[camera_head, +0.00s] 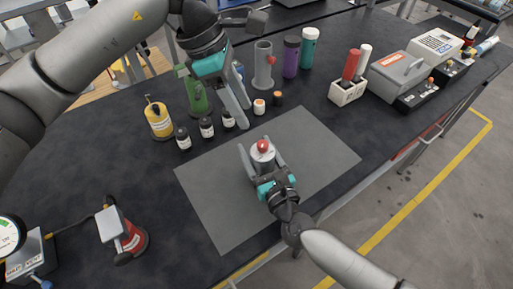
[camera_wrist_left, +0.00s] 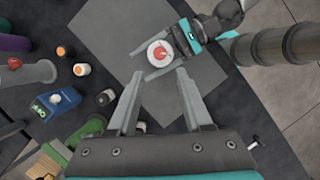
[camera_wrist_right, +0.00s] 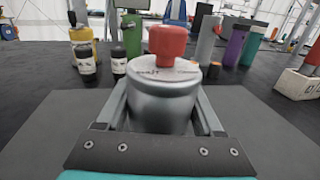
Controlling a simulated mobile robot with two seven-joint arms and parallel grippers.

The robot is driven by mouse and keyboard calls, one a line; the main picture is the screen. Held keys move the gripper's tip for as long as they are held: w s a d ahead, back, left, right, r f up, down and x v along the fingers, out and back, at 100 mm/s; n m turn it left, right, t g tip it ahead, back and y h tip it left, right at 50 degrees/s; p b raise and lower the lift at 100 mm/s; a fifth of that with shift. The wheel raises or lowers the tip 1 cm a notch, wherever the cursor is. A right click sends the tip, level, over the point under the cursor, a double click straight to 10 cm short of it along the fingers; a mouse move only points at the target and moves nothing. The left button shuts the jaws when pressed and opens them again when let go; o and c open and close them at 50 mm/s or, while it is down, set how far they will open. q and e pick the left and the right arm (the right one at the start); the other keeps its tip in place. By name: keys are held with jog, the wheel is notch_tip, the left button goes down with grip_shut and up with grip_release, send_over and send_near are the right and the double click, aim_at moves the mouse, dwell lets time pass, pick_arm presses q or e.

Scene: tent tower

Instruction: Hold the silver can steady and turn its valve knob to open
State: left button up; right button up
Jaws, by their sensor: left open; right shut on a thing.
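The silver can (camera_head: 262,161) stands upright on the grey mat (camera_head: 215,190). Its red valve knob (camera_head: 263,146) is on top, and in the right wrist view the knob (camera_wrist_right: 167,42) sits above the can's body (camera_wrist_right: 160,100). My right gripper (camera_head: 262,160) is shut on the can, one finger on each side of it. My left gripper (camera_head: 241,116) is open and empty, above the table behind the mat. In the left wrist view the can's top (camera_wrist_left: 153,54) and knob (camera_wrist_left: 160,53) lie beyond the open left fingers (camera_wrist_left: 155,100).
Several small bottles (camera_head: 206,127), a yellow canister (camera_head: 158,119) and a green bottle (camera_head: 196,95) stand near the left gripper. A grey cylinder (camera_head: 264,68) is behind. A white holder (camera_head: 346,92) with red and white tubes is to the right. Much of the mat is clear.

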aim_at(263, 143)
grip_shut()
pick_arm(q)
jog(key=shift+o, duration=0.9)
jog(key=d+r+n+y, duration=0.3)
jog(key=d+n+y, duration=0.1)
jog(key=n, duration=0.3)
notch_tip(263, 143, down, 12)
